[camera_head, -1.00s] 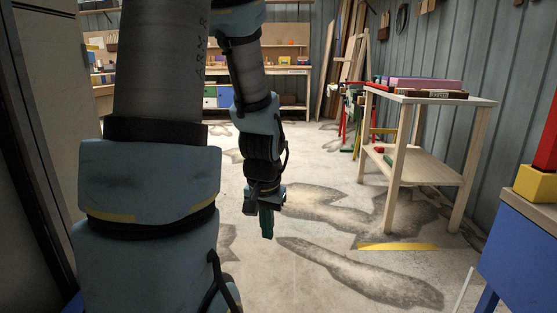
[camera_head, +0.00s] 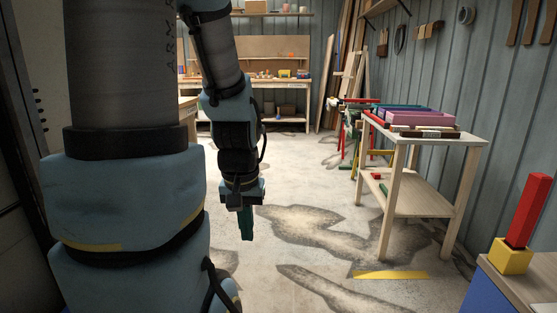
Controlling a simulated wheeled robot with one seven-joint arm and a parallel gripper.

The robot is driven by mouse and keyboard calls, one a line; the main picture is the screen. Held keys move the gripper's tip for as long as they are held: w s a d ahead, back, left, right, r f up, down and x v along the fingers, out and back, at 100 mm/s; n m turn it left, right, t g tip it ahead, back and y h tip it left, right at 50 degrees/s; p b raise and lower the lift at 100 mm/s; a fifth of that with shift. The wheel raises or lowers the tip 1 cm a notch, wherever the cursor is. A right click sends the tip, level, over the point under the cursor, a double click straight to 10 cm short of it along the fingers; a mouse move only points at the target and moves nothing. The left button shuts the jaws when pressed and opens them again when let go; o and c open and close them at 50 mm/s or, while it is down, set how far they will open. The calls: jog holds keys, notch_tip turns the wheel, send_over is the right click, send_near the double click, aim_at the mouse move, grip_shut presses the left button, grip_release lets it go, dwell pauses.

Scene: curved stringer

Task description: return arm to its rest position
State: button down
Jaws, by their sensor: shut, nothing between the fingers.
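My gripper (camera_head: 246,223) hangs at the end of my blue-grey arm, pointing down over the bare floor, left of the middle in the head view. Its green fingers look closed, with nothing between them. The arm comes up on the left of the view and bends over, so that the wrist hangs downward. The gripper touches nothing that I can see.
A light wooden table (camera_head: 467,146) with trays (camera_head: 418,118) stands on the right. A nearer bench (camera_head: 518,284) at lower right carries a yellow block (camera_head: 511,256) with a red bar (camera_head: 528,211). A workbench (camera_head: 286,119) stands at the back. The middle floor (camera_head: 300,185) is clear.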

notch_tip(320, 180, up, 20)
jog(key=p, duration=1.7)
jog(key=shift+f, duration=0.25)
